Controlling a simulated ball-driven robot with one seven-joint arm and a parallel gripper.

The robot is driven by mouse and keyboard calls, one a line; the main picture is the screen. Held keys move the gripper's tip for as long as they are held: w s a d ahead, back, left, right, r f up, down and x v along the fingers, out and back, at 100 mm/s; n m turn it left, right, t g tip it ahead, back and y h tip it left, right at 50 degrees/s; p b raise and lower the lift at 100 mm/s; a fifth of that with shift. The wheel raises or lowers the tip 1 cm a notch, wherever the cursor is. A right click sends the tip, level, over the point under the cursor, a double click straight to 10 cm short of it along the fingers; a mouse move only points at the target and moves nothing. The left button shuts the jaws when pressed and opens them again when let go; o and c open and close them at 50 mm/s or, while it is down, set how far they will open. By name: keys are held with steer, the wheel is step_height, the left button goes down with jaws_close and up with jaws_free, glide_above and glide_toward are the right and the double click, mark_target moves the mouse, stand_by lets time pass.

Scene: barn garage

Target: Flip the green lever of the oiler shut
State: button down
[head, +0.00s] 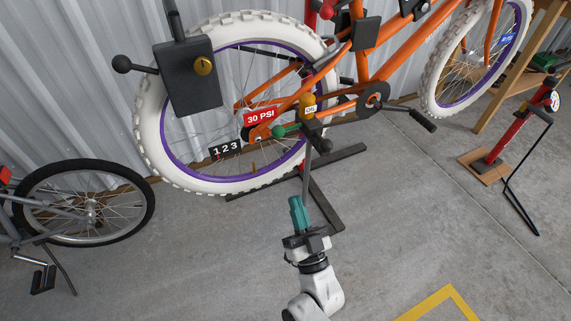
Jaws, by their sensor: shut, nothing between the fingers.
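The oiler (309,107), a small amber body with a label, sits on a dark block by the orange bike's rear wheel. Its green lever (284,131) sticks out to the left and ends in a round knob. My gripper (296,201) has teal fingers, shut and empty. It is below the oiler in the picture and apart from the lever. The lever's pivot is too small to make out clearly.
A thin grey post (307,165) rises from the black stand (324,207) to the oiler. The orange bike's rear wheel (150,120) and crank (376,98) flank it. A dark box (187,82) hangs upper left. A red pump (510,132) stands right. The front floor is clear.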

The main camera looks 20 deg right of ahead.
steer(key=shift+s+f+m+h, duration=0.1)
steer(key=shift+s+m+h, duration=0.2)
steer(key=shift+h, duration=0.1)
steer(key=shift+w+d, duration=0.1)
steer(key=b, duration=0.1)
glide_toward(288, 129)
steer(key=w+r, duration=0.1)
steer(key=w+a, duration=0.1)
steer(key=w, duration=0.1)
steer(key=w+r, duration=0.1)
steer(key=shift+w+a+r, duration=0.3)
steer(key=shift+w, duration=0.1)
steer(key=shift+r, duration=0.1)
